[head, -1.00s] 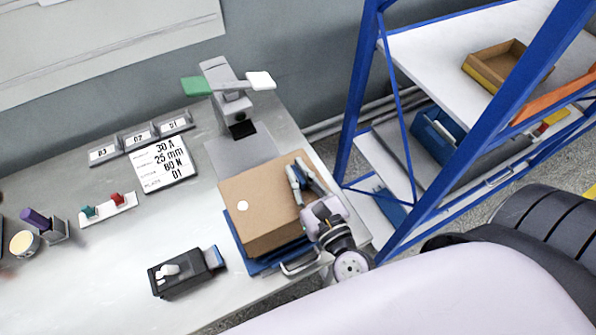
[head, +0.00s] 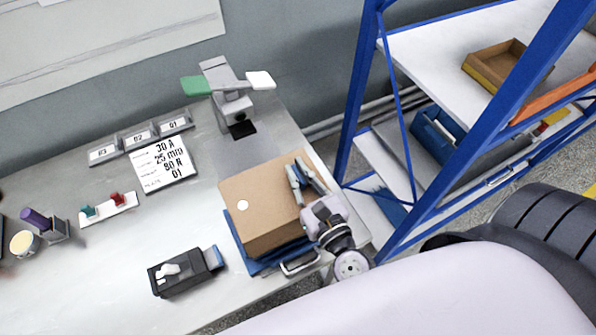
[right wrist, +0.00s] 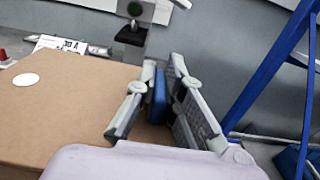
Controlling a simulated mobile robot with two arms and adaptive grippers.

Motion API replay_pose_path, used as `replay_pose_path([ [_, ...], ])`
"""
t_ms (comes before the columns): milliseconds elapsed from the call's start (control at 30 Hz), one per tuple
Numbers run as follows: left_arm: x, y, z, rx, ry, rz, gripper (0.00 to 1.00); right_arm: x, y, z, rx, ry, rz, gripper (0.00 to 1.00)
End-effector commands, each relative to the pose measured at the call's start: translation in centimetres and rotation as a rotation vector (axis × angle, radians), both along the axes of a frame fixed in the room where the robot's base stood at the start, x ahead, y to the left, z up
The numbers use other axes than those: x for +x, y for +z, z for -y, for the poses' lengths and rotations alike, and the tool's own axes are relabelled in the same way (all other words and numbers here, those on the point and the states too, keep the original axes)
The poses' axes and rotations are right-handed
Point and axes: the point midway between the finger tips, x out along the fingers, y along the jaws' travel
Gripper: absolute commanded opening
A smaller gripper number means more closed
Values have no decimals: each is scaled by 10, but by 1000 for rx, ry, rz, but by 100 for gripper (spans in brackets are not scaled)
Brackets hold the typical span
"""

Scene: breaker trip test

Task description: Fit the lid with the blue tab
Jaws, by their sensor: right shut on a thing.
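A brown box-like lid (head: 265,200) with a white round spot lies at the right end of the bench; it also shows in the right wrist view (right wrist: 70,105). A blue base (head: 262,262) shows under its left and front edges. I cannot tell whether the lid rests fully on it. My right gripper (head: 301,180) is at the lid's right side. In the right wrist view its fingers (right wrist: 158,100) are shut on the upright blue tab (right wrist: 157,98). The fingers hide part of the tab. My left gripper is not in view.
A grey stand (head: 230,100) with green and white arms is behind the lid. A black breaker (head: 180,275) lies in front-left. A printed card (head: 165,163) and labelled bins (head: 140,137) are further left. A blue-framed shelf (head: 352,110) stands close on the right.

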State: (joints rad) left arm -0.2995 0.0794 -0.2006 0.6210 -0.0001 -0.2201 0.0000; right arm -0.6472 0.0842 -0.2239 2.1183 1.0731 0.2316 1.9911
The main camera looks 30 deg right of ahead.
Motion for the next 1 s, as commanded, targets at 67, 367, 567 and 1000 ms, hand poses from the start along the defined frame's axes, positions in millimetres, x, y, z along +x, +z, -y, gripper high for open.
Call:
replay_pose_path([
  [67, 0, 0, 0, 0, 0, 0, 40, 0, 0, 0, 0, 0, 0, 0],
  [367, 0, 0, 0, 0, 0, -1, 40, 0, 0, 0, 0, 0, 0, 0],
  [567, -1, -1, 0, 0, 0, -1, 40, 0, -1, 0, 0, 0, 0, 0],
  [1000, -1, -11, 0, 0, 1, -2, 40, 0, -12, 0, 0, 1, 0, 0],
])
